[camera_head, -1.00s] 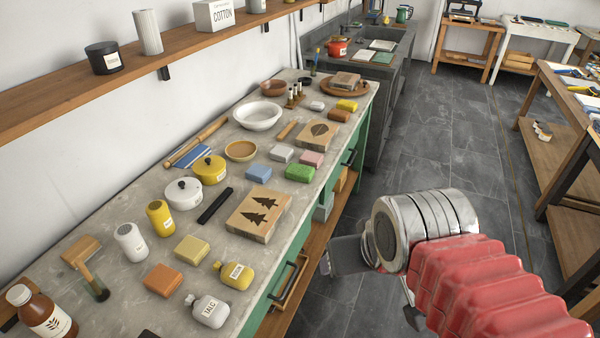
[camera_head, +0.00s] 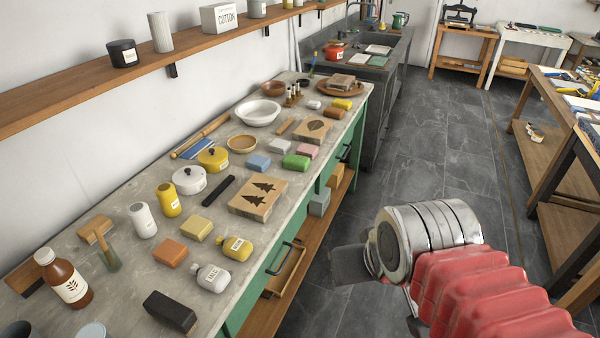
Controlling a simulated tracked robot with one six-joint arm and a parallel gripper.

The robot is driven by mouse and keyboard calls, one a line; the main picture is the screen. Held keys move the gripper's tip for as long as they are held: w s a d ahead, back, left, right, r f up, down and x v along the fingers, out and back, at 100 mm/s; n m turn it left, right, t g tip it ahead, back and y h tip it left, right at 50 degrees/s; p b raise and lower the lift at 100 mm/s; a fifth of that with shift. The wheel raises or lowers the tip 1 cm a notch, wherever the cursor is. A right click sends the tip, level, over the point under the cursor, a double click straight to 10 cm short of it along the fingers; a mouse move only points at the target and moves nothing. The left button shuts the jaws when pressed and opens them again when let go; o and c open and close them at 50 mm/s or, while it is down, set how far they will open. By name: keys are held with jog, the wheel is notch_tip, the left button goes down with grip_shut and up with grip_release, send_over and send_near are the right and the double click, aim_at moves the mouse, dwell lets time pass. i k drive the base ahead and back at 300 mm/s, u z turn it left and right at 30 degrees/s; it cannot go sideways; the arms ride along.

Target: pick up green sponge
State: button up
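The green sponge (camera_head: 296,161) is a small rounded block lying on the grey worktop, close to its right edge. A blue block (camera_head: 258,162) lies to its left and a pink block (camera_head: 308,150) just behind it. My gripper (camera_head: 345,265) is at the lower right, over the floor and apart from the worktop. It is mostly hidden behind the metal wrist of my arm, so its fingers do not show clearly. The sponge is well away from it, up and to the left.
The worktop (camera_head: 140,276) is crowded with bottles, pots, blocks and bowls. A wooden block with tree shapes (camera_head: 258,197) lies in front of the sponge. A wall shelf (camera_head: 90,86) runs above the left side. The floor (camera_head: 435,150) to the right is clear, with wooden tables beyond.

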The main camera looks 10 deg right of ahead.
aim_at(292, 161)
jog(key=u, duration=0.15)
jog(key=k, duration=0.15)
jog(key=z, duration=1.65)
jog(key=i, duration=2.75)
jog(key=z, duration=0.05)
